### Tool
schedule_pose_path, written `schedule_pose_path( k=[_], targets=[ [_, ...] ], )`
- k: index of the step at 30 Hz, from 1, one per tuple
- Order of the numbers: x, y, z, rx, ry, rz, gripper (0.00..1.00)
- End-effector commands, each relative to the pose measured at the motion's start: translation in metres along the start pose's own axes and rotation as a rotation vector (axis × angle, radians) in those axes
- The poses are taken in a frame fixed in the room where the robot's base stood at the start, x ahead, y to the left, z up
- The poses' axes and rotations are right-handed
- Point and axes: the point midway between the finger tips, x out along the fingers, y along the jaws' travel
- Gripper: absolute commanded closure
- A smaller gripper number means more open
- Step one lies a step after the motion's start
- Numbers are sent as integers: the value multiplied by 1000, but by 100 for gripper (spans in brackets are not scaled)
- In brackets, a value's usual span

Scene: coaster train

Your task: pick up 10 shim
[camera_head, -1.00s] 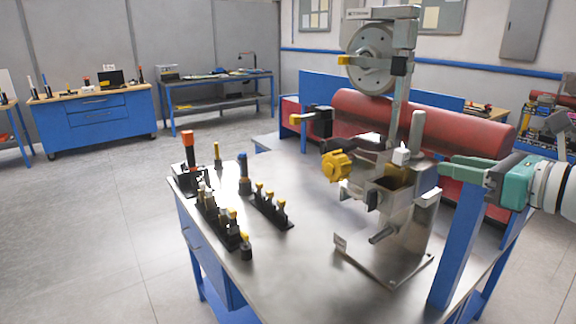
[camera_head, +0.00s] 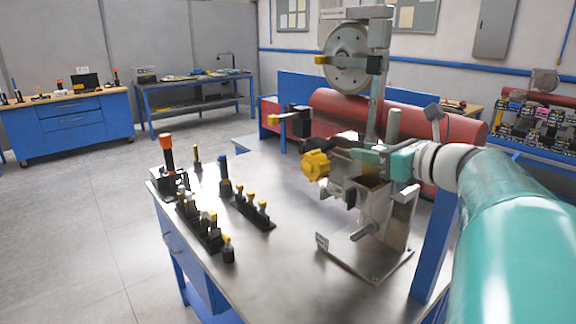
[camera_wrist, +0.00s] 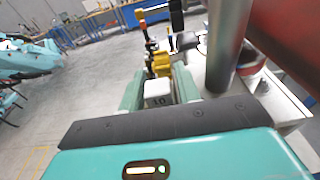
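The 10 shim is a small white block (camera_wrist: 158,94) with "10" on its face, in the middle of the wrist view. My gripper (camera_wrist: 159,88) has its two teal fingers apart, one on each side of the block. Whether the fingers touch it is hard to tell. In the head view my gripper (camera_head: 366,156) reaches in from the right over the metal fixture (camera_head: 372,210), and the block is hidden there by the fingers.
A vertical metal post (camera_wrist: 228,45) stands close right of my fingers. A yellow knob (camera_head: 315,165) sits on the fixture's left. Black racks of tools (camera_head: 252,212) stand on the steel table (camera_head: 285,270). A red cylinder (camera_head: 440,125) lies behind.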

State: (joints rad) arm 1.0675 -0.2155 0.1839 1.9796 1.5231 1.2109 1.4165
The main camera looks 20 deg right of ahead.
Motion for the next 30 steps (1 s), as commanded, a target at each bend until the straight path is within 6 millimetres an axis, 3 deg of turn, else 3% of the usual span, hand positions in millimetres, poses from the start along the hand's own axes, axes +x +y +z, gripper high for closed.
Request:
schedule_pose_path(
  k=[6,11,22,30],
  targets=[
    [1,0,0,-1,0,0,69],
    [0,0,0,-1,0,0,100],
    [0,0,8,-4,0,1,100],
    [-8,1,59,-7,-2,2,100]
  ],
)
